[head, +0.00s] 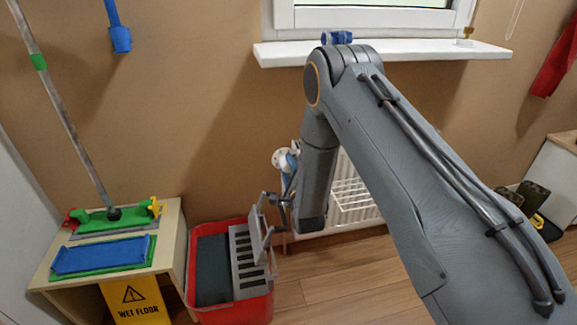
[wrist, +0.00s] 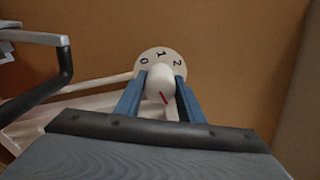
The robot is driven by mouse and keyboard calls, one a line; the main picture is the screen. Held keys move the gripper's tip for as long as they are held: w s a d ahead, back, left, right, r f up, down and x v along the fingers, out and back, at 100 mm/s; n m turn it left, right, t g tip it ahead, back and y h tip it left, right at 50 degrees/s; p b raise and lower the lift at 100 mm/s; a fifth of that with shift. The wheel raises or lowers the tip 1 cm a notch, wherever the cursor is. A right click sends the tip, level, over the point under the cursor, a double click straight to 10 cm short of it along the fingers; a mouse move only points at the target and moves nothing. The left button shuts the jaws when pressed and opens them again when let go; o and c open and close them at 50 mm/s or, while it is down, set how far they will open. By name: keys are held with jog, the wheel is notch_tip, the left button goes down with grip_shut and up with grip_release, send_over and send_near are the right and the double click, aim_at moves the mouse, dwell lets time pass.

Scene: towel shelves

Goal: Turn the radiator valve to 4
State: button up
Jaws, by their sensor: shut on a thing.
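The radiator valve has a pale round dial (wrist: 150,58) with the digits 0, 1 and 2 showing around its upper edge; the rest of the scale is hidden. Its white knob (wrist: 160,76) stands out from the dial and bears a short, slanted red line low on its face. I cannot tell which number that line marks. My gripper (wrist: 162,82) is shut on the knob, with one blue finger on each side. In the head view the valve (head: 280,158) shows beside my arm at the left end of the white radiator (head: 352,165), partly hidden by the gripper.
A red bucket (head: 245,312) with a grey wringer stands on the floor just below and left of the valve. A low wooden table (head: 172,245) with mop heads and a yellow wet-floor sign (head: 135,300) are further left. A white windowsill (head: 420,50) runs above.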

jog(key=shift+a+r, duration=0.15)
jog(key=shift+a, duration=0.1)
jog(key=o, duration=0.8)
jog(key=shift+a, duration=0.1)
jog(key=shift+s, duration=0.15)
jog(key=shift+s+d, duration=0.3)
jog(key=v, duration=0.7)
jog(key=shift+p, duration=0.3)
jog(key=shift+a+r, duration=0.1)
jog(key=shift+r, duration=0.05)
